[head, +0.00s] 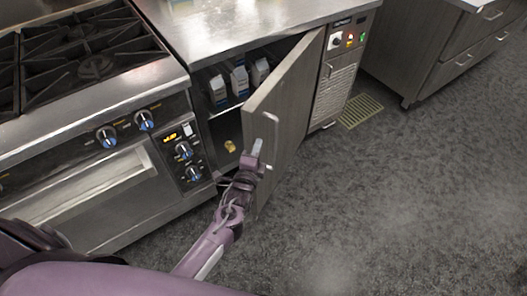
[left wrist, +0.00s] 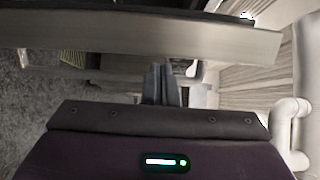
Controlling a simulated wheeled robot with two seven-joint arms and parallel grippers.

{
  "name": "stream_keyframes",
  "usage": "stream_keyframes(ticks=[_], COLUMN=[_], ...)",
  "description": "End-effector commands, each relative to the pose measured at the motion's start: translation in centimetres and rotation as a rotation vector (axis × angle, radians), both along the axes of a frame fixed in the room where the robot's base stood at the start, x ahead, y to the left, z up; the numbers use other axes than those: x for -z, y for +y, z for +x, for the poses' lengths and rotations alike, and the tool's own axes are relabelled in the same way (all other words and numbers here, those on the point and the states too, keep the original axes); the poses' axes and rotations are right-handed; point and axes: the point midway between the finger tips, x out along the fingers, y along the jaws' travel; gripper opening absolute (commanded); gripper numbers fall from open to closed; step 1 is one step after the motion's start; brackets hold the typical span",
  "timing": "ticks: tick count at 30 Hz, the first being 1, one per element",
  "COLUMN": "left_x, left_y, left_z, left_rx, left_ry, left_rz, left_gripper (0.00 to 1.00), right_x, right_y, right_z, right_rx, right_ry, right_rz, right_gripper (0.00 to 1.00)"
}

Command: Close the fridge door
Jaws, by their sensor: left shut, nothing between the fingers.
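The fridge door (head: 290,105) is a grey wood-grain panel under the steel counter, standing open and swung out toward me. A pale handle (head: 275,130) is on its outer face near the free edge. My left gripper (head: 256,148) is shut and empty, with its fingertips at the free edge of the door, close to the handle. In the left wrist view the shut fingers (left wrist: 161,82) point at a long pale door edge (left wrist: 140,35) crossing the picture. I cannot tell whether they touch it. My right gripper is out of view.
Inside the open fridge (head: 205,125) stand several cartons (head: 239,80) and a small yellow item (head: 230,146). A stove with knobs (head: 145,120) is on the left. A control panel (head: 350,38) is right of the door. The floor (head: 390,200) on the right is clear.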

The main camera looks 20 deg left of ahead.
Motion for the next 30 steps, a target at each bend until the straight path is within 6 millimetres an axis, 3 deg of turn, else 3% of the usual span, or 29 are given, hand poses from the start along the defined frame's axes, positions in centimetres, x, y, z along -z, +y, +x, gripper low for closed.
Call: stream_keyframes(ticks=[14,22,30], left_x=[0.1,0.3,0.7], left_y=[1.0,7.6,15.2], left_z=[0.2,1.9,4.7], left_rx=[0.01,0.105,0.125], left_ry=[-0.003,-0.006,-0.005], left_rz=[0.002,0.011,0.008], left_gripper=[0.0,0.0,0.0], right_x=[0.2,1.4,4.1], right_y=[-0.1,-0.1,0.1], right_z=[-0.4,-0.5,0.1], right_rx=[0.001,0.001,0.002], right_ry=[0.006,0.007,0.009], right_rz=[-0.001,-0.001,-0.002], right_gripper=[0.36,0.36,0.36])
